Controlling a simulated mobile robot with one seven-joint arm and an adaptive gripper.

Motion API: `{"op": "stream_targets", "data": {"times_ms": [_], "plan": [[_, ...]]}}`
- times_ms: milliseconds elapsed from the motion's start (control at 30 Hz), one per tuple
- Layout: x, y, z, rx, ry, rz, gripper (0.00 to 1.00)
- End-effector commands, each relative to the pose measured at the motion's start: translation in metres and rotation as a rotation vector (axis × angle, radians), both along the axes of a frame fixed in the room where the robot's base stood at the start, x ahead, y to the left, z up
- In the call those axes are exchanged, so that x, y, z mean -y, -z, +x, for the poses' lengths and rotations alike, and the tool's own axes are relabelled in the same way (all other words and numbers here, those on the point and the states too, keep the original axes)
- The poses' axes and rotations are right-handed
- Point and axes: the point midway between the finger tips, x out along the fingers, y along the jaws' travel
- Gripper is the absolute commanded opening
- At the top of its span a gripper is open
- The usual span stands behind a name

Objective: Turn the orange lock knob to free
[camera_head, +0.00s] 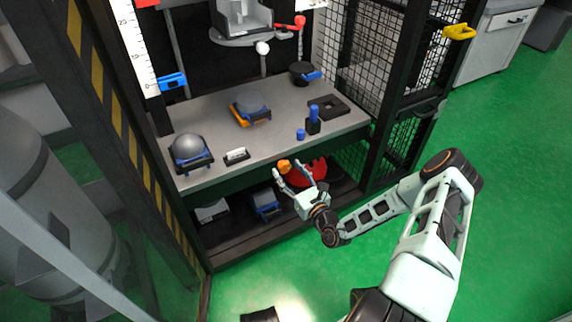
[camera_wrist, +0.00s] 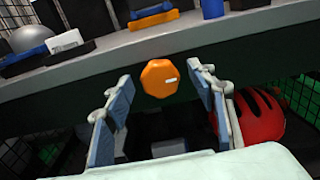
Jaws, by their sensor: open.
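The orange lock knob (camera_wrist: 160,78) is a faceted knob with a short white mark, on the dark green front panel below the grey worktop. In the head view the knob (camera_head: 284,166) shows just past my gripper's fingertips. My gripper (camera_head: 290,177) is open and empty, facing the panel. In the wrist view its two fingers (camera_wrist: 158,92) stand left and right of the knob with a gap on both sides. The white mark lies nearly level, right of the knob's middle. I cannot tell how deep the fingertips reach along the knob.
The grey worktop (camera_head: 225,165) above holds a grey dome (camera_head: 187,149), an orange-based block (camera_head: 250,108), and a blue-and-black piece (camera_head: 313,120). A red helmet-like object (camera_head: 310,172) sits on the shelf below, right of my gripper. Green floor (camera_head: 520,180) is open at right.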

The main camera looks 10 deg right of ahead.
Motion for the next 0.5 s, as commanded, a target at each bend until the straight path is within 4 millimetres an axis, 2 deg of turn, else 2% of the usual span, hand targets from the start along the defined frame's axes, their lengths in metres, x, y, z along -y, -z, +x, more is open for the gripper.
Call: {"op": "stream_targets", "data": {"times_ms": [500], "plan": [[-0.0072,-0.0001,0.0025,0.0,0.004,0.001,0.52]]}}
